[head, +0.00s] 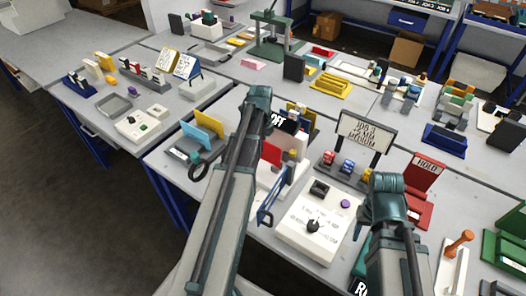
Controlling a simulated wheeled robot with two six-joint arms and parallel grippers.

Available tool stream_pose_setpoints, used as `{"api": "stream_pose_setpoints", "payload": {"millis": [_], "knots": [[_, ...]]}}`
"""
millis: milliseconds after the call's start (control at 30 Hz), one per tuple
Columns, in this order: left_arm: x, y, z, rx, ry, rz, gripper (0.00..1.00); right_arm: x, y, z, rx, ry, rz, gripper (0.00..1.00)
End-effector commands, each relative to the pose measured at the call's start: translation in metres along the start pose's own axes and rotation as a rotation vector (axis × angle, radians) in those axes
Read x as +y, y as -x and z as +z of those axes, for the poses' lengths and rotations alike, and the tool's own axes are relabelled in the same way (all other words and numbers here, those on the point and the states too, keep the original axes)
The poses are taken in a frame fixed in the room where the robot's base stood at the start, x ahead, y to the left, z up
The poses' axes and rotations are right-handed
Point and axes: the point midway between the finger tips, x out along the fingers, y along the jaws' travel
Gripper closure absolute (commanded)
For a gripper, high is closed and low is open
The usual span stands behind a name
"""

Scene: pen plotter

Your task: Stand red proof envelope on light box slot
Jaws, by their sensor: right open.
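A red card (271,153), which looks like the red proof envelope, stands upright just right of my left arm. It is at a white block (289,172) below a black sign (284,122) ending in "OF", partly hidden by my arm. I cannot tell whether it sits in a slot or which block is the light box. My right gripper (360,222) is at the right arm's left side, open and apart from the red card.
A grey rack (181,156) holds a blue and a yellow card at left. A white control panel (314,225) with a black knob lies between my arms. A framed sign (366,138) and a red "HOLD" stand (421,180) are to the right. The tables are crowded.

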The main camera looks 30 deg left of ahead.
Motion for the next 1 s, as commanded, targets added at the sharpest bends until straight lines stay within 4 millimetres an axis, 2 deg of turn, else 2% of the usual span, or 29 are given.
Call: {"api": "stream_pose_setpoints", "payload": {"millis": [167,433,867,1000], "knots": [[-0.013,-0.002,0.001,0.000,-0.002,0.000,1.00,0.000,-0.002,0.000,0.000,0.000,0.000,0.50],[-0.013,-0.038,0.001,0.000,-0.001,0.000,1.00,-0.004,-0.037,-0.002,0.000,0.000,0.000,0.50],[-0.013,-0.040,0.001,0.000,-0.001,0.000,1.00,-0.004,-0.040,-0.002,0.000,0.000,0.000,0.50],[-0.013,-0.039,0.001,0.000,-0.001,0.000,0.76,-0.004,-0.039,-0.002,0.000,0.000,0.000,0.50]]}}
